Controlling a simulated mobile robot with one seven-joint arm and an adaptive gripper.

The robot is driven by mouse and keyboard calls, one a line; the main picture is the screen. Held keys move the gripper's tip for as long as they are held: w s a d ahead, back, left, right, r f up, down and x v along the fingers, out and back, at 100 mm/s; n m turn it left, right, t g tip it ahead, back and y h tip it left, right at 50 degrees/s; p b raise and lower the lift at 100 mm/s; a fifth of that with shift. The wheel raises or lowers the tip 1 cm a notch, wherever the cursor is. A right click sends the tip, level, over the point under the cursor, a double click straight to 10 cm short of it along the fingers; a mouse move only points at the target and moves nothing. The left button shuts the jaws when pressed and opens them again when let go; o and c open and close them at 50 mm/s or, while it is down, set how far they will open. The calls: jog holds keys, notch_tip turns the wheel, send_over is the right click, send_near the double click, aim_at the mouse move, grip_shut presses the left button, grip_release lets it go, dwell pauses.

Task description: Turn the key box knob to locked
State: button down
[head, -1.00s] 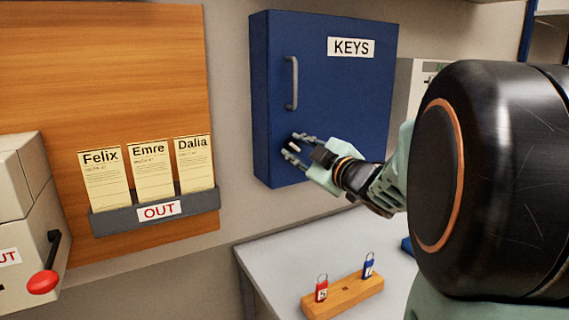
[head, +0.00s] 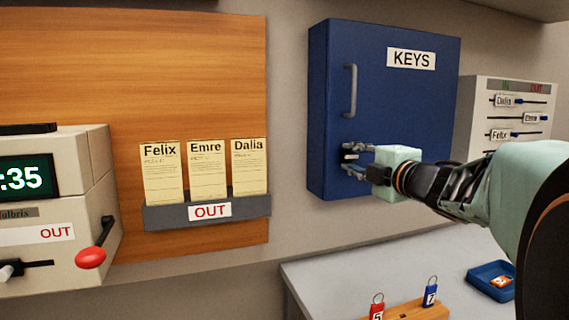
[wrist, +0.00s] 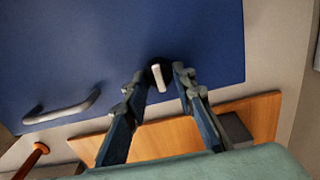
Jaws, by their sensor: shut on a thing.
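The blue key box (head: 415,120), labelled KEYS, hangs on the wall with its door closed. A grey bar handle (head: 351,90) is on the door's left side. The knob (wrist: 158,74) is dark and round with a pale pointer bar, and shows between my fingertips in the wrist view. My gripper (head: 354,158) is at the lower left of the door, below the handle, and is shut on the knob. The wrist view also shows my gripper (wrist: 160,80), one finger on each side of the knob. In the head view my fingers hide the knob.
A wooden board holds an OUT rack (head: 225,210) with name cards. A time clock (head: 50,215) with a red-ended lever stands at left. A slider board (head: 510,115) is right of the box.

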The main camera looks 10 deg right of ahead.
dwell(0.3)
jog(key=c, duration=1.6)
grip_release()
